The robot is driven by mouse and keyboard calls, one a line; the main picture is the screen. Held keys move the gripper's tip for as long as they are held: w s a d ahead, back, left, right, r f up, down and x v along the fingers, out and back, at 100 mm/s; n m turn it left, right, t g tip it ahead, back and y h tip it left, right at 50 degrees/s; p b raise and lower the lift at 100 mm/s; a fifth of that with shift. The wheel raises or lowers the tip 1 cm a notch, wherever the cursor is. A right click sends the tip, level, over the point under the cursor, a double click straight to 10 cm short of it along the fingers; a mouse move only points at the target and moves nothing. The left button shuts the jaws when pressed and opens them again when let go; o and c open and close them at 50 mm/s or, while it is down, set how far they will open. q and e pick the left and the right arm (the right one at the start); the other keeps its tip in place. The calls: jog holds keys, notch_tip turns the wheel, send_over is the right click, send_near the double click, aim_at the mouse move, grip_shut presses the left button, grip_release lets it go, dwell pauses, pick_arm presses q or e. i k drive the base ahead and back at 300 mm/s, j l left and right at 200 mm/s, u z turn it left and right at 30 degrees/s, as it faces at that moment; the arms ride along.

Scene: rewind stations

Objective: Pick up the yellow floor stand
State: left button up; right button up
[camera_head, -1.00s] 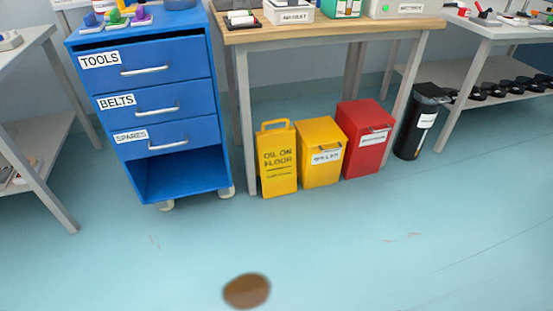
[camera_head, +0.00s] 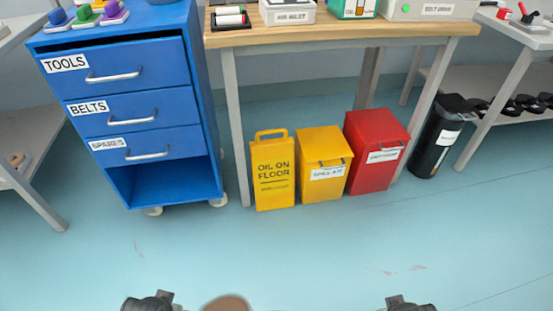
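The yellow floor stand (camera_head: 273,172) reads "OIL ON FLOOR" and has a handle loop at its top. It stands upright on the floor under the front of the wooden table, between the blue tool cart and a yellow bin. My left gripper (camera_head: 152,302) shows only in part at the bottom edge, left of centre. My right gripper (camera_head: 405,304) shows only in part at the bottom edge, right of centre. Both are well short of the stand and apart from it. Their fingers cannot be made out clearly.
A yellow spill-kit bin (camera_head: 324,165), a red bin (camera_head: 375,155) and a black bin (camera_head: 440,138) stand right of the stand. The blue cart (camera_head: 135,110) is on the left. The wooden table (camera_head: 340,32) overhangs behind.

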aim_at(272, 161)
jog(key=i+l+u, duration=0.1)
jog(key=i+l, duration=0.5)
jog(key=l, duration=0.2)
jog(key=i+l+u, duration=0.15)
jog(key=i+l, duration=0.15)
jog(key=i+l+u, duration=0.1)
jog(key=i+l, duration=0.2)
jog(key=l, duration=0.25)
jog(key=i+l, duration=0.25)
jog(key=l, duration=0.2)
jog(key=u, duration=0.05)
